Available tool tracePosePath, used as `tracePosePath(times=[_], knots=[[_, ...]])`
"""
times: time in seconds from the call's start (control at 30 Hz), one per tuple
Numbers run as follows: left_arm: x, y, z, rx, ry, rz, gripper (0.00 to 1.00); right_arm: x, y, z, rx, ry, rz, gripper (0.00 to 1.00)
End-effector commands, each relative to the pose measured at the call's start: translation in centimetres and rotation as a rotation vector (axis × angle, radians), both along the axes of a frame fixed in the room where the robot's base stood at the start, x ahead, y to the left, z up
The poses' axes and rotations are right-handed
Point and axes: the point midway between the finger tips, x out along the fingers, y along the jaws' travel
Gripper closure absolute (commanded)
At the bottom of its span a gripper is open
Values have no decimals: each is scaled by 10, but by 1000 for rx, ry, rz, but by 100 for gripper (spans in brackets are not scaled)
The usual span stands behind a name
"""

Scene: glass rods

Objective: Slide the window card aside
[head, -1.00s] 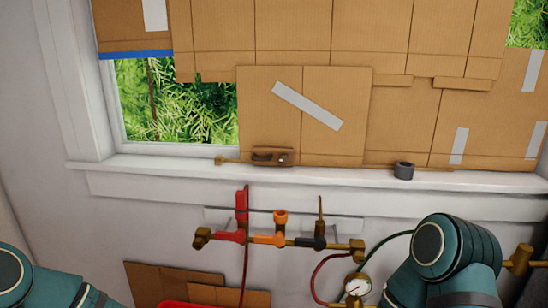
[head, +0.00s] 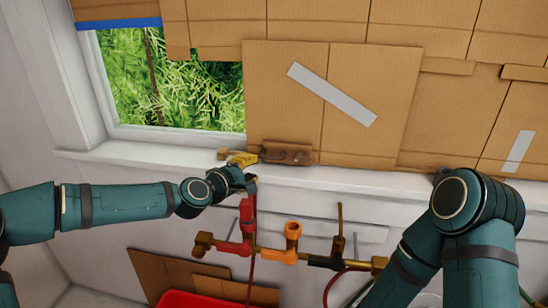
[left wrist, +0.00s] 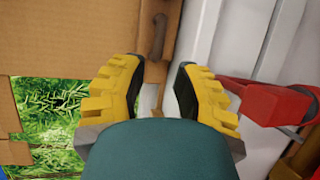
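The window card (head: 370,70) is a tan cardboard panel with a grey tape strip, standing over the right part of the window. A brown block with a dark handle (head: 285,153) sits at its lower left edge, just above the sill. My left gripper (head: 243,160), with yellow fingers, is at the sill, just left of the handle. In the left wrist view its fingers (left wrist: 160,85) are spread with a gap between them, and the handle (left wrist: 157,35) lies beyond the gap, apart from the fingers. My right arm is at the right; its gripper is out of view.
Bare window glass (head: 175,90) with greenery lies left of the card. More cardboard (head: 440,30) covers the window above and right. Below the white sill (head: 110,160) are a red-handled valve (head: 248,215), an orange valve (head: 292,238) and brass pipework. A red bin (head: 190,299) stands below.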

Motion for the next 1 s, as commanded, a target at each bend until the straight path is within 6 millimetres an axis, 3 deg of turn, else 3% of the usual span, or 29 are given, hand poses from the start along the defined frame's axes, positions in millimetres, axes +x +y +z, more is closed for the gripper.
tracePosePath(times=[0.5,1.0], knots=[[76,-53,-17,-1,1,-1,71,3,0,6,-2,-6,-4,71],[89,-61,-20,1,0,-1,71,3,-1,7,-2,-7,-5,71]])
